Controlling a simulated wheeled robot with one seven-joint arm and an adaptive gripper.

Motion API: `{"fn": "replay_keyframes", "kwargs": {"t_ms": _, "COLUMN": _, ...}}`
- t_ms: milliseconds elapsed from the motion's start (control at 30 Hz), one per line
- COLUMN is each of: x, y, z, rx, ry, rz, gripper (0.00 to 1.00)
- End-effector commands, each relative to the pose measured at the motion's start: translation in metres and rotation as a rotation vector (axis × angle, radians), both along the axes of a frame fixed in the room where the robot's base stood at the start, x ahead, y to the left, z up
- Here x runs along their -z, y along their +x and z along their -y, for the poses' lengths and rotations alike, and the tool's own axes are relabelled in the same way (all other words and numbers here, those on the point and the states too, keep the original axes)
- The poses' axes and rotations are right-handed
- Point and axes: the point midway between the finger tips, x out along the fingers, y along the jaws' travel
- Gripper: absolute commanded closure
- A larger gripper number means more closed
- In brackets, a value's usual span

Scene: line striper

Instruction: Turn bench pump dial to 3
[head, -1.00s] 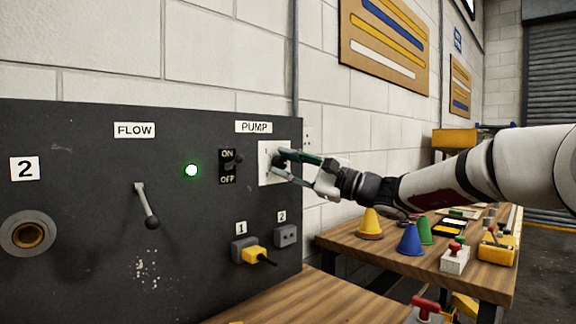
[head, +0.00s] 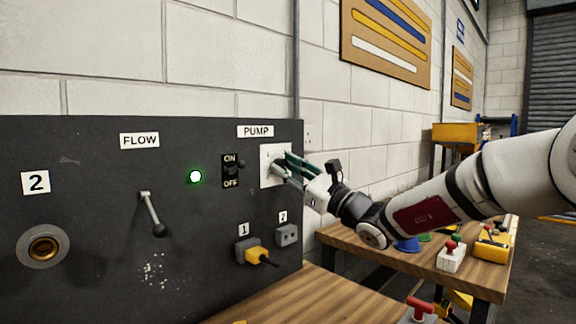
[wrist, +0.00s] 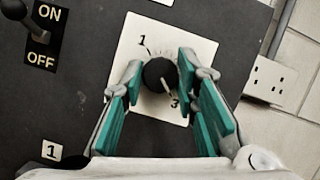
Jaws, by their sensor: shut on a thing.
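The pump dial (wrist: 160,75) is a round black knob on a white square plate (wrist: 140,110) under the PUMP label (head: 255,131). In the wrist view the plate shows a 1 at the upper left and a 3 at the lower right of the knob. The knob's pale pointer line points down and right, close to the 3. My gripper (wrist: 158,76) has its teal fingers on both sides of the knob and is shut on it. In the head view my gripper (head: 280,168) hides most of the dial.
An ON/OFF switch (head: 233,169) and a lit green lamp (head: 196,176) are left of the plate. A FLOW lever (head: 152,215) hangs further left. A yellow plug (head: 258,256) sits in socket 1 below. A wooden table (head: 400,262) with several items stands under my arm.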

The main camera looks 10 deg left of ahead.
Motion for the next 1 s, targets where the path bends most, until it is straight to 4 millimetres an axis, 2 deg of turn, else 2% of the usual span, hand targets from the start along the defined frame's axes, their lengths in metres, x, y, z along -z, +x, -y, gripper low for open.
{"fn": "replay_keyframes", "kwargs": {"t_ms": 500, "x": 0.0006, "y": 0.0011, "z": 0.0009, "rx": 0.002, "ry": 0.011, "rz": -0.016, "gripper": 1.00}}
{"fn": "replay_keyframes", "kwargs": {"t_ms": 533, "x": 0.0006, "y": 0.0011, "z": 0.0009, "rx": 0.003, "ry": 0.011, "rz": -0.015, "gripper": 0.66}}
{"fn": "replay_keyframes", "kwargs": {"t_ms": 600, "x": 0.0005, "y": 0.0010, "z": 0.0009, "rx": 0.003, "ry": 0.011, "rz": -0.015, "gripper": 0.53}}
{"fn": "replay_keyframes", "kwargs": {"t_ms": 1000, "x": 0.0024, "y": -0.0023, "z": 0.0052, "rx": 0.002, "ry": 0.009, "rz": -0.013, "gripper": 0.53}}
